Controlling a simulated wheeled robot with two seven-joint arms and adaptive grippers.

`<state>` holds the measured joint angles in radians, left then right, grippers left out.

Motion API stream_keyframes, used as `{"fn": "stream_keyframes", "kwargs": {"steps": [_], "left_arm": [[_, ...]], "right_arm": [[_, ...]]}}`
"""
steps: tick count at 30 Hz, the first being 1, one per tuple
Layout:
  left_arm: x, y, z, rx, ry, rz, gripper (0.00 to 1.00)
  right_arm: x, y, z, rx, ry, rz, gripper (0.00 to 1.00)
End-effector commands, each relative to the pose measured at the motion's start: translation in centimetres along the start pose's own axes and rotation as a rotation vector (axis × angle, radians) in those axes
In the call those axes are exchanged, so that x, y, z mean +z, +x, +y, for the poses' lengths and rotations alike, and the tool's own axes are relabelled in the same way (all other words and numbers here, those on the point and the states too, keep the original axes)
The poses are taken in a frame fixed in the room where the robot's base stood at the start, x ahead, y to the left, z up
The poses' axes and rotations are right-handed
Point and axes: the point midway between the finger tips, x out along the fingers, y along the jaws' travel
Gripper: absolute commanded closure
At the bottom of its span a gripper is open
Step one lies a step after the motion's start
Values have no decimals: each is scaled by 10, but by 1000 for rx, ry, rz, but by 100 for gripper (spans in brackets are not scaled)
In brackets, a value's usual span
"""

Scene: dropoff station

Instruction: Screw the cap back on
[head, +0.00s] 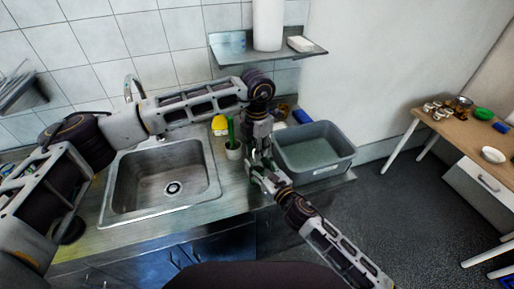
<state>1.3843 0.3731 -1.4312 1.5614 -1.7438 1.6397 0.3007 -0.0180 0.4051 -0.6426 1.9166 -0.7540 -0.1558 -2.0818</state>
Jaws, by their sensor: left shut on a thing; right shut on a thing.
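My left gripper (257,158) points down from above, over the counter between the sink and the grey tub. My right gripper (262,172) reaches up from the lower right and meets it there, just below. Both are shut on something. The fingers overlap and hide what they hold, so I cannot make out the cap or the container it belongs to, nor whether the two touch.
The sink (140,182) is left of the grippers, the grey tub (345,158) close on the right. A white cup (233,152) with a green item and a yellow item (220,125) stand close behind. A wall shelf (230,50) hangs above. A wooden table (450,131) is far right.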

Motion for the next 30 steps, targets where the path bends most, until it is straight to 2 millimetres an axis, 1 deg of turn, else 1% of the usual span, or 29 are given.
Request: {"fn": "stream_keyframes", "kwargs": {"steps": [3,7,8,13,24,30], "left_arm": [[0,0,0,1,31,0,100],[0,0,0,1,29,0,100],[0,0,0,1,29,0,73],[0,0,0,1,29,0,51],[0,-1,0,0,29,0,50],[0,-10,0,1,29,-1,50]], "right_arm": [[0,0,0,0,0,0,100],[0,0,0,0,0,0,100],[0,0,0,0,0,0,100],[0,0,0,0,0,0,100],[0,0,0,0,0,0,100],[0,0,0,0,0,0,100]]}}
